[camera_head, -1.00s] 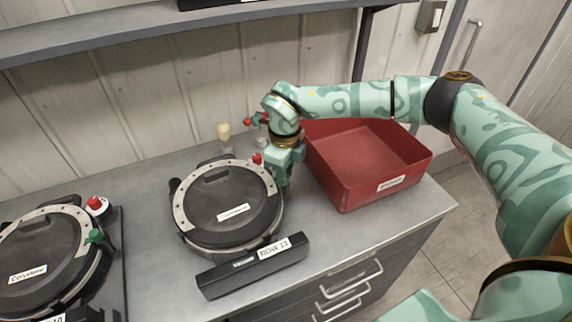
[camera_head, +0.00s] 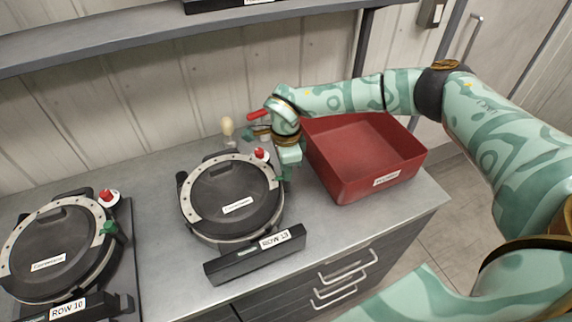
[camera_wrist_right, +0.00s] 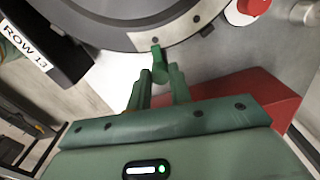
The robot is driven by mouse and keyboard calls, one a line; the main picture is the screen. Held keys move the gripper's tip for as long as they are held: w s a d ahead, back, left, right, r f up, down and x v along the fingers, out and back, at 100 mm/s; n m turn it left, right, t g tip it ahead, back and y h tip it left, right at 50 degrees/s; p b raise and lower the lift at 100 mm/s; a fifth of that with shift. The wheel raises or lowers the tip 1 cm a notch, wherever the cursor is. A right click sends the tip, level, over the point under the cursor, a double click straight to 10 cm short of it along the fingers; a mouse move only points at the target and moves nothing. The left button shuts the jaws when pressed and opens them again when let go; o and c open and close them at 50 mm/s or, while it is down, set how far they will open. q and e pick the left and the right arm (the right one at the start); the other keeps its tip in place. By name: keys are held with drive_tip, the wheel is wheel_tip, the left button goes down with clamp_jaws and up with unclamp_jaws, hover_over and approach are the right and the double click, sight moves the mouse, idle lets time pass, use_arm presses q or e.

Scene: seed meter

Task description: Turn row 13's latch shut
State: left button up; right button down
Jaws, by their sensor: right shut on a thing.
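Row 13's seed meter (camera_head: 232,190) is a round black lid with a pale, dotted rim, standing behind a black bar with the ROW 13 label (camera_head: 275,240). My right gripper (camera_wrist_right: 160,88) is at the meter's right edge, pointing down. In the right wrist view its two green fingers are shut on the green latch (camera_wrist_right: 159,64), whose tip reaches the pale rim. In the head view the gripper (camera_head: 287,172) mostly hides this latch. My left gripper is out of view.
An empty red bin (camera_head: 345,182) stands close to the right of my gripper. Row 10's meter (camera_head: 50,250), with its own green latch (camera_head: 108,229), is at the left. A shelf (camera_head: 130,40) hangs above the back. Bare counter (camera_head: 165,265) lies between the meters.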

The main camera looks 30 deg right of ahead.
drive_tip(key=shift+n, duration=0.3)
drive_tip(key=c, duration=1.3)
unclamp_jaws()
drive_tip(key=shift+o, duration=0.2)
drive_tip(key=shift+r, duration=0.15)
wheel_tip(320, 180, up, 16)
drive_tip(key=shift+p, duration=0.3)
